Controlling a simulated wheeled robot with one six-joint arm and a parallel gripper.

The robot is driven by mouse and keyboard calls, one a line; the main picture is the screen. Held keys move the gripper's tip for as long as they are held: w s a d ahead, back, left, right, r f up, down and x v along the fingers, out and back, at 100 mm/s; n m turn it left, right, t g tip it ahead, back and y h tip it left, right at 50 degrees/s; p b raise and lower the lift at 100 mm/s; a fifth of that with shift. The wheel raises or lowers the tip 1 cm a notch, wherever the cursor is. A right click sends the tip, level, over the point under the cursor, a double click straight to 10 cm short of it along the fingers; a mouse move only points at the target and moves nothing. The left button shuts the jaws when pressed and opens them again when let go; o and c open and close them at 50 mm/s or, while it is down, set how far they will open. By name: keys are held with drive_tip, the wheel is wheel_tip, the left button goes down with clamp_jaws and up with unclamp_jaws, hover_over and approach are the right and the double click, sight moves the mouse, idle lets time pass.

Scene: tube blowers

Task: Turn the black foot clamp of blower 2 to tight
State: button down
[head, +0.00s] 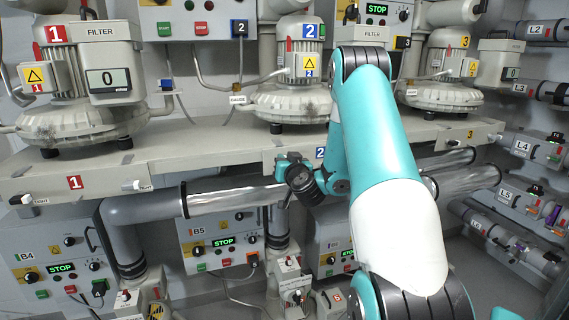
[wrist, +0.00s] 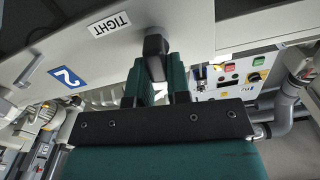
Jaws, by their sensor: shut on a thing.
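Blower 2 (head: 290,102) stands on the grey shelf, marked by a blue 2 plate. Its black foot clamp (wrist: 155,46) shows in the wrist view as a short black handle at the shelf edge, beside a white TIGHT label (wrist: 110,25). My gripper (wrist: 158,78) has its teal fingers on either side of the handle and is shut on it. The handle's lower part is hidden between the fingers. In the head view my gripper and wrist are at the shelf's front edge below blower 2, and they hide the clamp.
The shelf's front edge (head: 215,160) carries a blue 2 plate (wrist: 66,76) close to my gripper. Blower 1 (head: 75,100) stands left and blower 3 (head: 445,70) right, partly behind my arm. A shiny pipe (head: 225,200) and control box B5 (head: 215,245) are below the shelf.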

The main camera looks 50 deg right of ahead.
drive_tip(key=m, duration=0.3)
drive_tip(key=m+b, duration=0.1)
drive_tip(key=shift+s+d+f, duration=0.25)
drive_tip(key=shift+d, duration=0.05)
drive_tip(key=shift+s+d+f+m+b, duration=0.15)
drive_tip(key=shift+f+m+b, duration=0.1)
drive_tip(key=shift+m, duration=1.8)
drive_tip(key=shift+d+f+m+b, duration=0.1)
drive_tip(key=shift+f+m+b, duration=0.15)
drive_tip(key=shift+m, duration=1.75)
drive_tip(key=shift+s+d+f+m+b, duration=0.1)
drive_tip(key=shift+d+f+m+b, duration=0.15)
drive_tip(key=shift+m, duration=1.8)
drive_tip(key=shift+a+f, duration=0.1)
drive_tip(key=shift+a, duration=0.05)
drive_tip(key=c, duration=1.1)
unclamp_jaws()
